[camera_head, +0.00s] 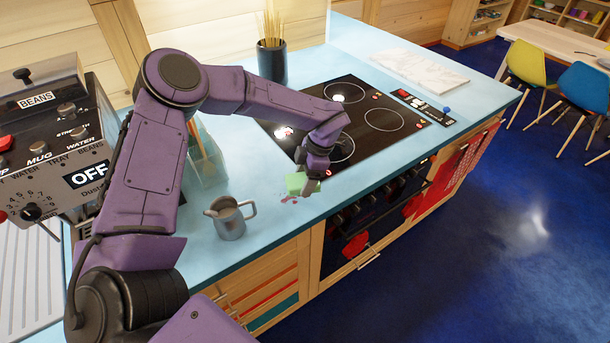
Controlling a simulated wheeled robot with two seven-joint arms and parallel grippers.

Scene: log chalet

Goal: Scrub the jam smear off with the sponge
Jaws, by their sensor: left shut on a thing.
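My left gripper (309,187) is shut on a pale green sponge (296,183), at the front edge of the blue counter. The sponge is low, on or just above the counter; I cannot tell if it touches. The jam smear (289,199) shows as small dark red marks on the counter, just in front and to the left of the sponge. Part of it may be hidden under the sponge and gripper. My right gripper is not in view.
A metal pitcher (229,219) stands left of the smear. A black cooktop (365,123) lies behind the gripper. A dark pot of sticks (272,62) and a marble board (420,71) are farther back. A coffee machine (55,140) is at left.

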